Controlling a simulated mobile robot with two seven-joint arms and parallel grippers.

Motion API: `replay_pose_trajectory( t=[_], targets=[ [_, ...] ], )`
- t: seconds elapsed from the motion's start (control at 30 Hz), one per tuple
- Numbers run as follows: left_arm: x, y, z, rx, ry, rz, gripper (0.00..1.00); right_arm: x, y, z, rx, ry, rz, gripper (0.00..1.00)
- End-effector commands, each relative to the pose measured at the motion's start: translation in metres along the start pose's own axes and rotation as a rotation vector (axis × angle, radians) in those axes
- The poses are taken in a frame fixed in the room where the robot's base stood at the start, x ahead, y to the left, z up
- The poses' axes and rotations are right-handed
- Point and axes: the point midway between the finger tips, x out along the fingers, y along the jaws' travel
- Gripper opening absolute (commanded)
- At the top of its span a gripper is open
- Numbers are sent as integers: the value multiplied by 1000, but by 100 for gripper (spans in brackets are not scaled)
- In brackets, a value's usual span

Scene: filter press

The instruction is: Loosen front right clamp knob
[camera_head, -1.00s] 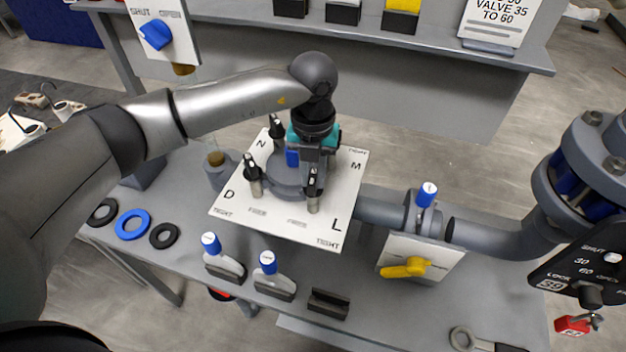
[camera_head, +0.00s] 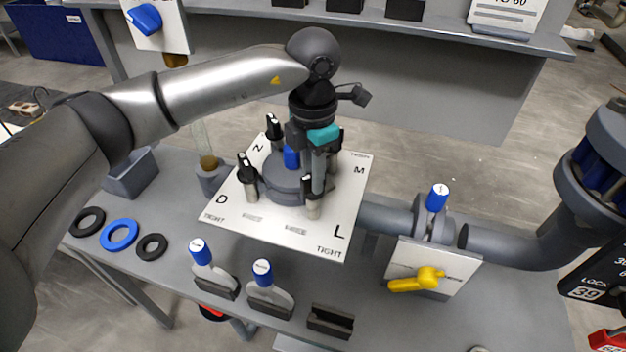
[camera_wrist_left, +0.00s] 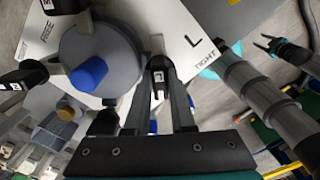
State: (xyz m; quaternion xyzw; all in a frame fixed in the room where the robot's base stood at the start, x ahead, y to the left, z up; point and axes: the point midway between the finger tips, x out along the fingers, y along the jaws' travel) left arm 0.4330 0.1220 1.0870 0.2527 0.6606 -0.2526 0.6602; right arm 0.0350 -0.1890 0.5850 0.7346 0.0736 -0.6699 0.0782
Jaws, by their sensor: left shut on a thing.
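The filter press with its round grey lid (camera_head: 285,183) and blue centre cap (camera_head: 291,157) stands on a white plate (camera_head: 215,212) lettered N, M, D and L. The front right clamp knob (camera_head: 309,184) is black with a white mark, on a pale post beside the L. My left gripper (camera_head: 314,178) comes down from above and is shut on this knob. In the left wrist view the knob (camera_wrist_left: 157,65) sits between the fingertips. My right gripper (camera_wrist_left: 266,42) shows small at the right of the left wrist view, its fingers apart and empty.
Other black clamp knobs stand at front left (camera_head: 245,168) and back left (camera_head: 273,127). A yellow-handled valve (camera_head: 418,280) is to the right. Blue-capped handles (camera_head: 200,252) stand in front, with rings (camera_head: 118,235) at left. A shelf (camera_head: 420,35) runs behind.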

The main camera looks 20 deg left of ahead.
Motion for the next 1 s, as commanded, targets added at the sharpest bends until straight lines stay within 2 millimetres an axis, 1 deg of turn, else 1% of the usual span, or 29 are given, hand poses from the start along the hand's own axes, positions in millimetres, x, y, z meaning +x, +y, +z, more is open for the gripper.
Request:
replay_pose_trajectory(
  t=[0.1,0.3,0.77,0.8,1.0],
  targets=[
    [0,0,0,48,-2,1,0,6,0,0,0,0,0,50],
    [-1,0,0,94,-3,1,0,8,0,1,0,0,0,50],
    [-1,0,1,107,-3,2,0,9,0,1,0,0,0,50],
    [-1,0,1,107,-3,2,25,9,0,1,0,0,0,50],
    [-1,0,0,105,-2,1,47,9,0,1,0,0,-1,50]
  ],
)
